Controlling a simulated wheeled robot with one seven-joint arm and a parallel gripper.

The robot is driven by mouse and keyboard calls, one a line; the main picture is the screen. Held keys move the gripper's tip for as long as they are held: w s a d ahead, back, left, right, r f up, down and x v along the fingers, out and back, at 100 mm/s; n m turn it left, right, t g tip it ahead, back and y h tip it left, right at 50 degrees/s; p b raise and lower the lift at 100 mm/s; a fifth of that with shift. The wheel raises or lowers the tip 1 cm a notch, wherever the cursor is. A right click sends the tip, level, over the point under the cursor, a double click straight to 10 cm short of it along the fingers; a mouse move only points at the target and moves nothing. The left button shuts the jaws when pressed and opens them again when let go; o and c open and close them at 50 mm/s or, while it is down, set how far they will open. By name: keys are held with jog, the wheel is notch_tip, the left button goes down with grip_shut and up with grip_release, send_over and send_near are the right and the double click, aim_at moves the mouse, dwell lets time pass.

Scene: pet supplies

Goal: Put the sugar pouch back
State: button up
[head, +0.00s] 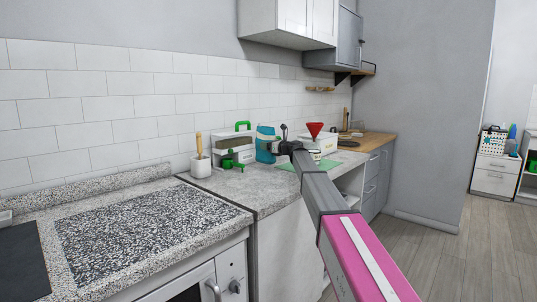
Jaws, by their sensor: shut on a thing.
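I cannot tell whether the pouch's base touches the counter.
Left of the pouch are a clear bin with a green handle (235,139), a green scoop (234,162) and a white crock (201,167). Right are a red funnel (314,130), a white box (325,142) and a green mat (324,164). The front counter (262,190) is clear.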

jog(key=shift+f, duration=1.95)
jog(key=o, duration=1)
jog(key=shift+f, duration=0.1)
jog(key=v, duration=1.2)
jog(key=shift+s, duration=0.1)
